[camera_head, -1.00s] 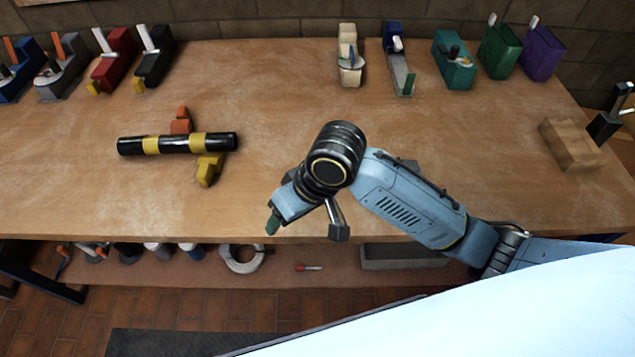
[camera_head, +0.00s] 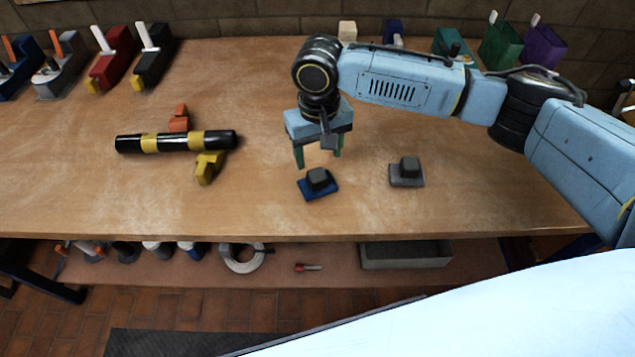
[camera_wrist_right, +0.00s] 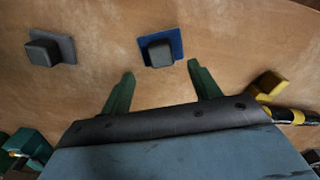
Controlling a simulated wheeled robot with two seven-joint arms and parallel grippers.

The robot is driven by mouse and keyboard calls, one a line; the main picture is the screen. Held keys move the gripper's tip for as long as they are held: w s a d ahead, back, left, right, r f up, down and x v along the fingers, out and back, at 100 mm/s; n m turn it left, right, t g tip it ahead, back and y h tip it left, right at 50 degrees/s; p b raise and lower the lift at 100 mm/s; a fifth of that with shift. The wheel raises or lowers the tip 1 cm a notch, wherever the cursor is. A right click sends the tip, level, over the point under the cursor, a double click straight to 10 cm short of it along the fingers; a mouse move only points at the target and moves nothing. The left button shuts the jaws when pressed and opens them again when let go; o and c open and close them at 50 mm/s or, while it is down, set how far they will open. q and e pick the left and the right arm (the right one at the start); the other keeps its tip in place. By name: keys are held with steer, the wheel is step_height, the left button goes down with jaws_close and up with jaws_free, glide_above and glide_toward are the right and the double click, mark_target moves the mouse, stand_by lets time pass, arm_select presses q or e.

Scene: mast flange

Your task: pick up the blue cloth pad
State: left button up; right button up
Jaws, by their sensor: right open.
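The blue cloth pad (camera_head: 318,190) lies flat on the workbench near its front edge, with a dark grey block-shaped grip on top. It also shows in the right wrist view (camera_wrist_right: 160,46), just beyond the fingertips and between their lines. My right gripper (camera_head: 318,162) is above and slightly behind the pad, with its two green fingers spread and nothing between them. In the wrist view its fingers (camera_wrist_right: 160,70) stand apart, not touching the pad. My left gripper does not show.
A grey pad (camera_head: 407,173) with a similar grip lies to the right of the blue one. A black-and-yellow striped bar (camera_head: 177,142) rests on orange and yellow supports to the left. Coloured holders line the back. The bench between bar and pads is clear.

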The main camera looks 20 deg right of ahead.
mark_target(318, 174)
steer(key=shift+f, duration=0.9)
steer(key=shift+f+b, duration=0.3)
steer(key=shift+f, duration=0.6)
step_height(318, 174, down, 4)
steer(key=shift+w+a+f+b, duration=0.1)
steer(key=shift+f+b, duration=0.1)
steer(key=shift+b, duration=0.3)
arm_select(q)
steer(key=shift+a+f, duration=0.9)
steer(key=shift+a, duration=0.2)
